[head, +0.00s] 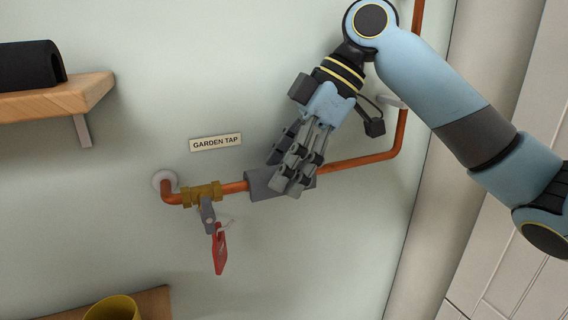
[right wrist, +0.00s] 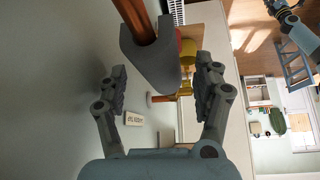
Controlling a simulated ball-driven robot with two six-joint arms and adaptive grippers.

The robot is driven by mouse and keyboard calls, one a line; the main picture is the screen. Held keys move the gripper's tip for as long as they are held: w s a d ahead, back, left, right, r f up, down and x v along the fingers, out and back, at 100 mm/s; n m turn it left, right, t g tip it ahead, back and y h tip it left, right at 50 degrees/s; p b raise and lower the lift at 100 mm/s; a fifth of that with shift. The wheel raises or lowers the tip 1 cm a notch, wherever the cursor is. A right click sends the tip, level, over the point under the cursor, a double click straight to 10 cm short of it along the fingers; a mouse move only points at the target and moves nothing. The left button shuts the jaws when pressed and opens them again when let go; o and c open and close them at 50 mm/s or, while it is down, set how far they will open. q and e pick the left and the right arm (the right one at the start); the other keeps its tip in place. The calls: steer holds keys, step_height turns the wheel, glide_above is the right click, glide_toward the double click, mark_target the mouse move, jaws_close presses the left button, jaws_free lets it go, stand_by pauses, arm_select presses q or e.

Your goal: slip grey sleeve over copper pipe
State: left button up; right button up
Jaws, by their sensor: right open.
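The grey sleeve (head: 258,184) sits at the copper pipe (head: 350,162), on the horizontal run right of the brass valve (head: 203,193). In the right wrist view the sleeve (right wrist: 152,62) shows its end, with the copper pipe (right wrist: 137,18) lying in its groove; I cannot tell whether it is fully around the pipe. My right gripper (head: 291,176) is in front of the sleeve and hides part of it. In the right wrist view its open fingers (right wrist: 162,88) stand either side, with the sleeve beyond and between them. Part of my left arm (right wrist: 298,32) shows there, its gripper too small to read.
A red tag (head: 219,250) hangs below the valve's grey lever. A "GARDEN TAP" label (head: 215,142) is on the wall above. A yellow container (head: 112,308) is at the bottom left. The pipe bends upward at the right.

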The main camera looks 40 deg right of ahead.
step_height(320, 180, up, 10)
steer(key=shift+f, duration=0.1)
stand_by(0.4)
stand_by(0.5)
